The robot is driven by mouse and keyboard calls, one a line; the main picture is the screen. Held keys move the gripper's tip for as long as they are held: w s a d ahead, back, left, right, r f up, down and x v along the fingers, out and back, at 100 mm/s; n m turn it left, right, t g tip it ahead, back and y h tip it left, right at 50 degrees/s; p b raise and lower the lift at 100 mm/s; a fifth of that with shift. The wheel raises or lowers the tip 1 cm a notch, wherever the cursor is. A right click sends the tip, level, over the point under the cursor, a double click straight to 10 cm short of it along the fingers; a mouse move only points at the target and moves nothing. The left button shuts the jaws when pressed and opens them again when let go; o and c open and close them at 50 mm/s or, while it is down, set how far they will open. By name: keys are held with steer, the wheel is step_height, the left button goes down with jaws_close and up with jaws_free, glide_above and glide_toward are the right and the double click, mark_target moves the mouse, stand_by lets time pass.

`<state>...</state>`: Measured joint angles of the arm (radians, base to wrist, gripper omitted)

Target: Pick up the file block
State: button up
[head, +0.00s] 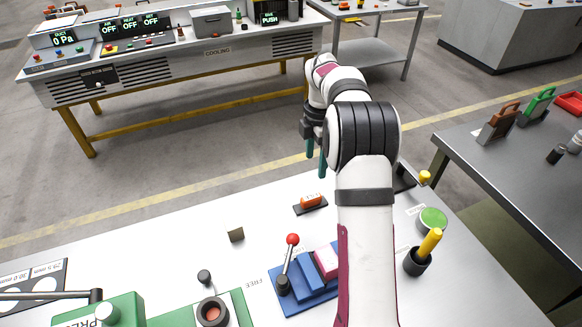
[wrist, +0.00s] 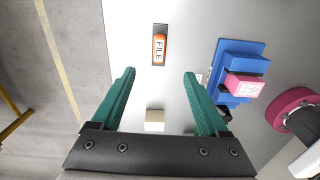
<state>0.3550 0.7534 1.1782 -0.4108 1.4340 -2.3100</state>
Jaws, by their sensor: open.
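The file block is a small orange block (head: 311,199) on a dark plate on the white bench top. In the wrist view the orange block (wrist: 160,47) bears the word FILE and lies ahead of the fingertips. My gripper (head: 316,160) hangs above the far edge of the bench, beyond the block in the head view. In the wrist view my gripper (wrist: 161,72) has its two green fingers wide apart with nothing held. A small plain block (wrist: 155,118) shows lower down between the fingers, on the bench below.
A blue vise (wrist: 240,75) with a pink-and-white block and a red-knobbed lever (head: 292,240) stands near the file block. The plain block (head: 236,235) sits to the left. A yellow-handled tool in a black cup (head: 419,260) is at right. Bench between them is clear.

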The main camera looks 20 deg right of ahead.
mark_target(311, 197)
steer(key=f, duration=1.6)
steer(key=shift+w+a, duration=0.1)
steer(key=shift+a, duration=0.1)
steer(key=shift+r, duration=0.1)
jaws_close()
